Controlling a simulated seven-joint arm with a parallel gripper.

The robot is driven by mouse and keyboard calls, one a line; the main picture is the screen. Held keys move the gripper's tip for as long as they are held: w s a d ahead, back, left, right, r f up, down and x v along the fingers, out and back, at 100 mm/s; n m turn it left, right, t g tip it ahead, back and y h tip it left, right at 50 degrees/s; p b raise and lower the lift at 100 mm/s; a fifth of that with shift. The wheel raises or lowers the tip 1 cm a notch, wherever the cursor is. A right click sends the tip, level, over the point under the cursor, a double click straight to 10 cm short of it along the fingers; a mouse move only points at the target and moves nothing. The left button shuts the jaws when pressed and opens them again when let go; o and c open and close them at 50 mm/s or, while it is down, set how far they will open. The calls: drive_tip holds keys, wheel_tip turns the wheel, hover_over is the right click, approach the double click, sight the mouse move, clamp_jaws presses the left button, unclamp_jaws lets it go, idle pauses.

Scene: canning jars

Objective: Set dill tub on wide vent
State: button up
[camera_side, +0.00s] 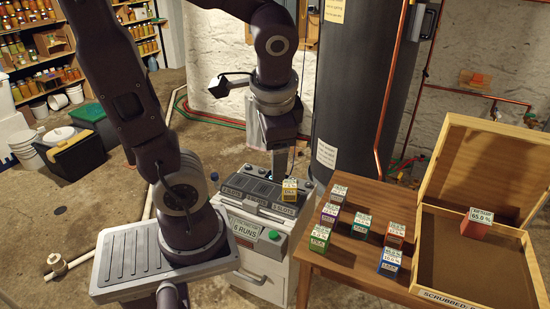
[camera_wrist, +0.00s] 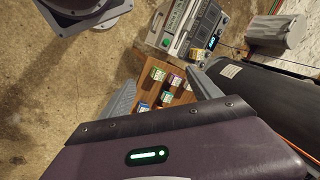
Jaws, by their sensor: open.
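My gripper (camera_side: 281,165) hangs over the grey slotted machine, close to a yellow tub (camera_side: 289,190) on its right part. In the wrist view my gripper (camera_wrist: 164,94) has its two grey fingers wide apart with nothing between them. The machine's top (camera_side: 258,188) has dark slotted panels; I cannot tell which is the wide vent. Several small labelled tubs stand on the wooden table, among them a green tub (camera_side: 320,238), a purple tub (camera_side: 329,213), a teal tub (camera_side: 361,225), an orange tub (camera_side: 395,235) and a blue tub (camera_side: 389,262). The names are too small to tell which is dill.
An open wooden crate (camera_side: 455,293) at the right holds a red tub (camera_side: 475,222). A dark cylinder tank (camera_side: 362,90) and copper pipes (camera_side: 390,95) stand behind the table. A plate reading RUNS (camera_side: 245,227) is on the machine's front. The wooden table (camera_side: 345,262) has some bare room.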

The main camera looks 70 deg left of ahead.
drive_tip(key=s+d+r+n+t+h, duration=0.1)
drive_tip(key=s+d+r+t+h, duration=0.1)
drive_tip(key=d, duration=0.6)
wheel_tip(320, 180, up, 2)
drive_tip(key=shift+s+d+r+t+h, duration=0.15)
drive_tip(key=shift+s+d+t+h, duration=0.25)
drive_tip(key=shift+t+h, duration=0.65)
